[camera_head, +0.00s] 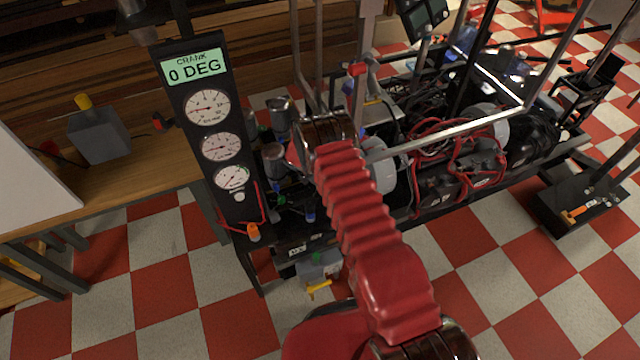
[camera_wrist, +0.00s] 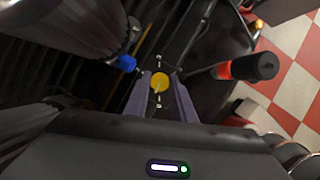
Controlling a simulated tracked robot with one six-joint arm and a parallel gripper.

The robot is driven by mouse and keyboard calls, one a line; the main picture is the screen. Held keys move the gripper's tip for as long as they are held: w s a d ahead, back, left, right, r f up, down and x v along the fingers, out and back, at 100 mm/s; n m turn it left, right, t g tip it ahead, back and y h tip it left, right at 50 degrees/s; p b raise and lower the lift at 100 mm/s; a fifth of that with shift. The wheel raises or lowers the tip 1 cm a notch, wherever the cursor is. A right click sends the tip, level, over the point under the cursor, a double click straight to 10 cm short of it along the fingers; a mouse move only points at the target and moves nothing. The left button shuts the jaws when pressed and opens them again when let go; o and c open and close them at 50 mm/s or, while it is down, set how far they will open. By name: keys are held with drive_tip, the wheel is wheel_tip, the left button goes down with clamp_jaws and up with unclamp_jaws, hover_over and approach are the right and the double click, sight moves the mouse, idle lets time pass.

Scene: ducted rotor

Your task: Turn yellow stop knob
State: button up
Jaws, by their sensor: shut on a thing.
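The yellow stop knob (camera_wrist: 159,83) shows as a small round yellow disc in the wrist view, near the middle. My gripper (camera_wrist: 160,77) has its two purple fingers on either side of the knob, shut on it. Small bright fasteners lie in line above and below the knob on a dark panel. In the head view, my red arm reaches over the dark engine stand, and the gripper and the knob are hidden behind it.
A blue-capped part (camera_wrist: 125,63) is close left of the fingers, and a red and black cylinder (camera_wrist: 247,68) is close right. In the head view, a gauge panel (camera_head: 208,130) reads "CRANK 0 DEG". Red hoses and a metal frame (camera_head: 455,132) stand right of my arm.

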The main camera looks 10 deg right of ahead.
drive_tip(key=m, duration=0.1)
drive_tip(key=m+g, duration=0.1)
drive_tip(key=m, duration=0.1)
drive_tip(key=shift+w+a+m+h, duration=0.15)
drive_tip(key=shift+w+m+h, duration=0.05)
drive_tip(key=shift+m+h, duration=0.1)
drive_tip(key=shift+w+m+g, duration=0.15)
drive_tip(key=shift+m+g, duration=0.55)
drive_tip(key=shift+m, duration=0.9)
drive_tip(key=shift+r, duration=0.1)
drive_tip(key=o, duration=1.1)
drive_tip(key=shift+c, duration=0.2)
drive_tip(key=v, duration=1.3)
drive_tip(key=shift+a+r, duration=0.2)
drive_tip(key=shift+a, duration=0.05)
